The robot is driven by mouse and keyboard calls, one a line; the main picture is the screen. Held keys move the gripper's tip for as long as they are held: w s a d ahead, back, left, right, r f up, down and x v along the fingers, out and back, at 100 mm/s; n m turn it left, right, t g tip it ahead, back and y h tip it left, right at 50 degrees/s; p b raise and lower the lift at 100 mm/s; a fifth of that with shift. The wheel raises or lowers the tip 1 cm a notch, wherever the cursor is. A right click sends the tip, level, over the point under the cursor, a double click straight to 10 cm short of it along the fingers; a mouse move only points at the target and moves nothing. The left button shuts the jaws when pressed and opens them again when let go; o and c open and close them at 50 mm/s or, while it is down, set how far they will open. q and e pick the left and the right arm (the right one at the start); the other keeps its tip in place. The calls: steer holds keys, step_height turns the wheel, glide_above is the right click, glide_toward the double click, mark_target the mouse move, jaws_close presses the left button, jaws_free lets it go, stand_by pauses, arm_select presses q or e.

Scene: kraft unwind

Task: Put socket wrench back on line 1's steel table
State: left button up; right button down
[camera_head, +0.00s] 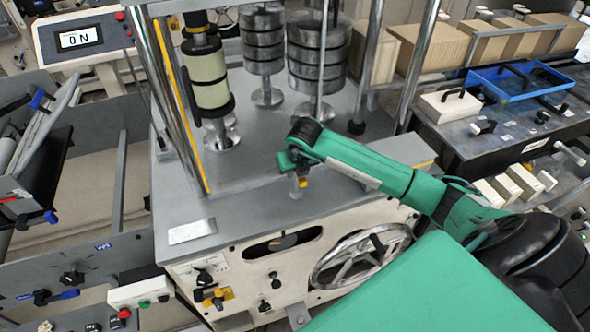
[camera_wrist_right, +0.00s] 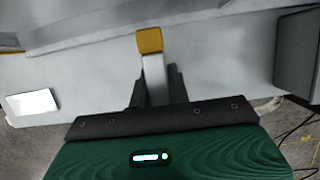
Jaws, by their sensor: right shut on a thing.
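My right arm, green and black, reaches in from the right in the head view. Its gripper (camera_head: 298,178) is over the front part of the grey steel top (camera_head: 255,196). The right gripper also shows in the right wrist view (camera_wrist_right: 155,88), shut on a grey piece with a yellow end, which I take to be the socket wrench (camera_wrist_right: 150,42). In the head view only a small grey and yellow bit of the wrench (camera_head: 302,182) shows below the jaws. I cannot tell whether it touches the top. My left gripper is not in view.
Chrome posts (camera_head: 172,105) and stacked dark rollers (camera_head: 315,55) stand behind the gripper. A pale plate (camera_head: 192,231) lies at the front left of the top. A handwheel (camera_head: 360,258) is on the front panel. A blue tray (camera_head: 520,80) is at the right.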

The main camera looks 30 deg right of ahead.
steer(key=shift+f, duration=0.5)
steer(key=shift+f, duration=0.1)
steer(key=c, duration=1.3)
jaws_free()
